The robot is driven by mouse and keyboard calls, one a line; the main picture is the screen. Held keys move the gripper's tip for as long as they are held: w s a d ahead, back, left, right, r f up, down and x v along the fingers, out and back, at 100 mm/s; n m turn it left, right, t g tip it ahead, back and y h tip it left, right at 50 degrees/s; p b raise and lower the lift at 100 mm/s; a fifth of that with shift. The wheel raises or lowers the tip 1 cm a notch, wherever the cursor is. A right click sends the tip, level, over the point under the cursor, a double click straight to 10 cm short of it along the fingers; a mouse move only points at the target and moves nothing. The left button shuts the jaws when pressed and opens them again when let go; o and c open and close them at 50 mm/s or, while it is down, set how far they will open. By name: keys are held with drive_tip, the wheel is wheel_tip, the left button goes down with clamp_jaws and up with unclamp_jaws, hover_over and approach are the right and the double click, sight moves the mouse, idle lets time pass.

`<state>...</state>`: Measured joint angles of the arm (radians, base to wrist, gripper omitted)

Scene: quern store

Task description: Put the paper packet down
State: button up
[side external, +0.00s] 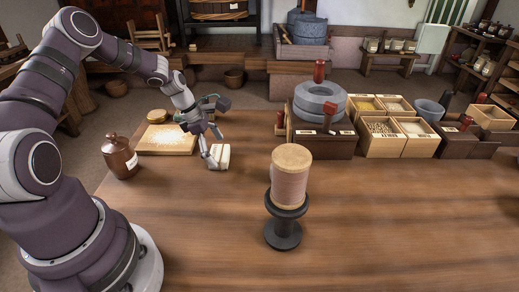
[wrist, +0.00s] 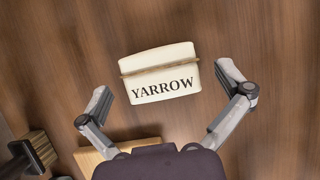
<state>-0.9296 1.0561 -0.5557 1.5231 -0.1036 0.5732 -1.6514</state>
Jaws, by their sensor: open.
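The paper packet (wrist: 160,72) is cream, tied with twine and marked YARROW. It rests on the wooden table in the wrist view, just ahead of and between my fingers. In the side view the packet (side external: 221,156) sits near the back edge of the table, right of the flour-dusted board. My gripper (wrist: 165,92) is open, with one finger on each side of the packet and a visible gap to the left finger.
A wooden board (side external: 185,147) and a brown lidded jar (side external: 119,157) are to the left. A thread spool on a dark stand (side external: 283,230) stands front right of the packet. A stone quern (side external: 319,103) and grain boxes (side external: 381,137) line the back right. The table's right front is clear.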

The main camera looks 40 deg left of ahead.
drive_tip(key=v, duration=1.2)
drive_tip(key=s+d+r+m+t+y, duration=0.1)
drive_tip(key=s+d+r+m, duration=0.3)
drive_tip(key=m, duration=0.9)
drive_tip(key=s+d+r+m+t+y, duration=0.1)
drive_tip(key=s+d+r+m, duration=0.3)
drive_tip(key=d+m, duration=0.6)
drive_tip(key=s+m+y, duration=0.1)
drive_tip(key=s+m, duration=0.1)
drive_tip(key=m, duration=0.2)
drive_tip(key=shift+s+d+r, duration=0.25)
drive_tip(key=shift+s+r, duration=0.1)
drive_tip(key=shift+r, duration=0.05)
